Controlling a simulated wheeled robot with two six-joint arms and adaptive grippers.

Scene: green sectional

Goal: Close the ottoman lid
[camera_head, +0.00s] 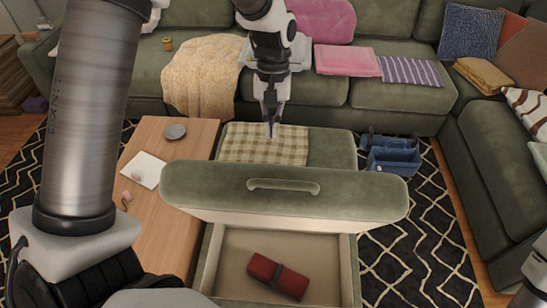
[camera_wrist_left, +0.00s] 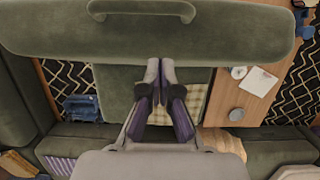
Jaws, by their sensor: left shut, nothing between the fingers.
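The green ottoman lid (camera_head: 220,190) stands raised over the open storage box (camera_head: 228,262), with its handle (camera_head: 283,186) facing me. It spans the top of the left wrist view (camera_wrist_left: 230,38), its handle at the upper edge. My left gripper (camera_head: 271,128) is shut and empty, pointing down on the far side of the lid, above the checked cloth (camera_head: 240,143). Its fingertips (camera_wrist_left: 160,64) appear close to the lid's edge in the wrist view; contact cannot be told. My right gripper is not in view.
A wooden table (camera_head: 180,160) with a grey disc (camera_head: 175,131) and white paper (camera_head: 145,170) stands left of the ottoman. A blue caddy (camera_head: 394,158) sits on the patterned rug at right. The green sectional (camera_head: 400,100) bounds the back and right.

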